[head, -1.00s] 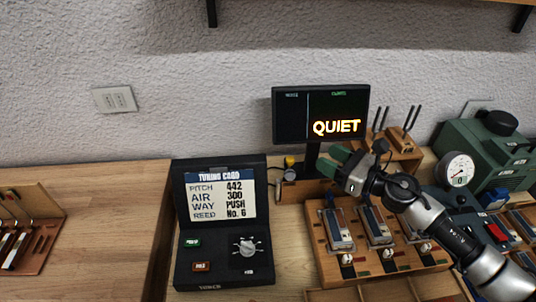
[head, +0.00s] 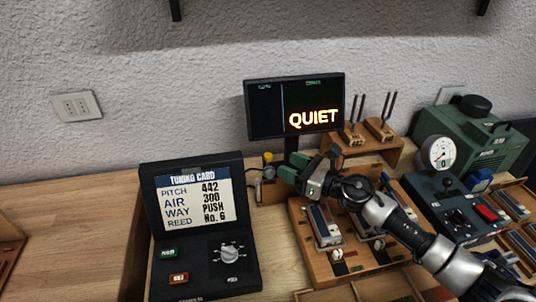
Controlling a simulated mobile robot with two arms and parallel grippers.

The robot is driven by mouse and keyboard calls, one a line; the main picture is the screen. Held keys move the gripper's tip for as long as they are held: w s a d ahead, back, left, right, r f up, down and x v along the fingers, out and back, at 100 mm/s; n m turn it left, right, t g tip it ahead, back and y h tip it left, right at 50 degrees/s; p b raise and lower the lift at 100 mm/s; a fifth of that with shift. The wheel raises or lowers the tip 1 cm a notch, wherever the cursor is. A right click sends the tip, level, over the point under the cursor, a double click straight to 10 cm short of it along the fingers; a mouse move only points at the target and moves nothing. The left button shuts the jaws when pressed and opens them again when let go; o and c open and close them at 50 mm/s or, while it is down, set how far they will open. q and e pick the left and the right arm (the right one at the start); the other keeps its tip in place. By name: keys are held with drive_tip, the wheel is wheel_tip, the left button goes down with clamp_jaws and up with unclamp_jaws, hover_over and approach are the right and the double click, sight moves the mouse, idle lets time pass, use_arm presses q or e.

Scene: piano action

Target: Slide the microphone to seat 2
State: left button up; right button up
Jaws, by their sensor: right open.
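A small yellow-topped piece (head: 267,158), which may be the microphone, stands at the left end of a low wooden rail (head: 273,192) below the monitor. I cannot tell its seat, as no seat marks are readable. My right gripper (head: 301,171) is open, with green fingers, just right of the yellow-topped piece and apart from it in the picture. The gripper and its wrist hide much of the rail's right part. My left gripper is not in view.
The monitor (head: 264,108) reads QUIET. A black tuning card console (head: 190,255) stands at left. A wooden reed block (head: 308,237) lies under my right arm. Tuning forks (head: 387,108) stand behind, and a green machine with a gauge (head: 438,153) is at right.

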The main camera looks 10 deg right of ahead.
sight(268, 154)
drive_tip(key=p+x, duration=0.1)
drive_tip(key=x, duration=0.6)
drive_tip(key=shift+f, duration=0.1)
clamp_jaws()
